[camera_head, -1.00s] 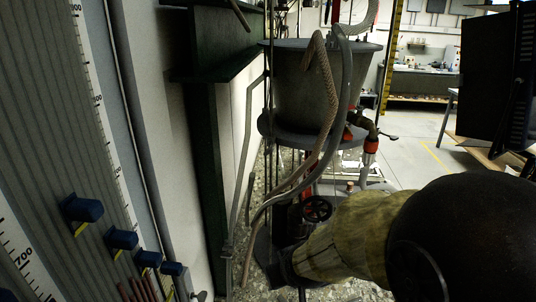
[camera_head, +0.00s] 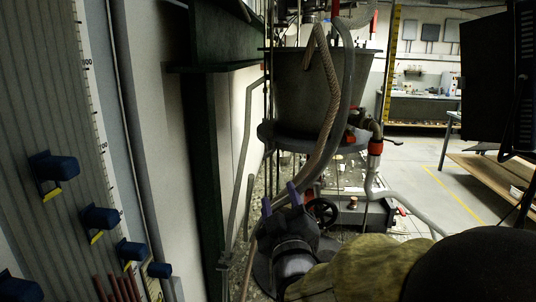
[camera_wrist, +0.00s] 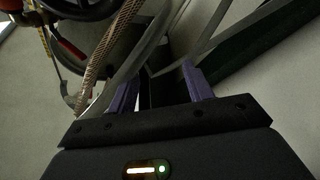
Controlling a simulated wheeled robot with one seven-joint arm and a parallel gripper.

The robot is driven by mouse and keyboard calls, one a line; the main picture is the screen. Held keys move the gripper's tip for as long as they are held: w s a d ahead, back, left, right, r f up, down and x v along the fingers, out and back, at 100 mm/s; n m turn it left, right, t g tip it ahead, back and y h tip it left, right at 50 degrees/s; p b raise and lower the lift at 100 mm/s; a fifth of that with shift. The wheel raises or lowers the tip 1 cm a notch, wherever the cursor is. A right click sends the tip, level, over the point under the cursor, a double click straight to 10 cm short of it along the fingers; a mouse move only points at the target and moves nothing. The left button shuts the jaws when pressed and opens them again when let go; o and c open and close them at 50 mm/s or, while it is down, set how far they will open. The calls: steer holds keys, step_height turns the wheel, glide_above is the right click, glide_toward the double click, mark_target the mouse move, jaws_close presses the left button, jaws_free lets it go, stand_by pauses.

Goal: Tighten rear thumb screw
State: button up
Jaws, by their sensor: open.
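My gripper (camera_head: 280,198) is open, its two purple fingers pointing up in the head view, left of a black handwheel and below the grey tank (camera_head: 318,90). In the wrist view my gripper (camera_wrist: 160,85) has its fingers apart, with grey tubes, a braided hose and a dark green beam beyond them. Nothing is visibly held between the fingers. I cannot make out the rear thumb screw in either view; it may be hidden or too small to tell.
A braided hose (camera_head: 331,100) and a grey hose (camera_head: 346,80) hang close to my gripper. The black handwheel (camera_head: 322,212) is just right of it. A dark green post (camera_head: 205,180) and a panel with blue blocks (camera_head: 100,217) stand left. Open floor (camera_head: 425,160) lies right.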

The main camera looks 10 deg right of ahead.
steer(key=shift+w+r, duration=0.1)
steer(key=p, duration=1.3)
glide_toward(269, 154)
steer(key=a+p+x, duration=0.1)
steer(key=p+x, duration=0.3)
steer(key=x, duration=0.8)
steer(key=shift+w+d+f, duration=0.2)
steer(key=shift+w+d, duration=0.15)
steer(key=shift+d, duration=0.2)
steer(key=shift+c, duration=0.2)
steer(key=c, duration=0.9)
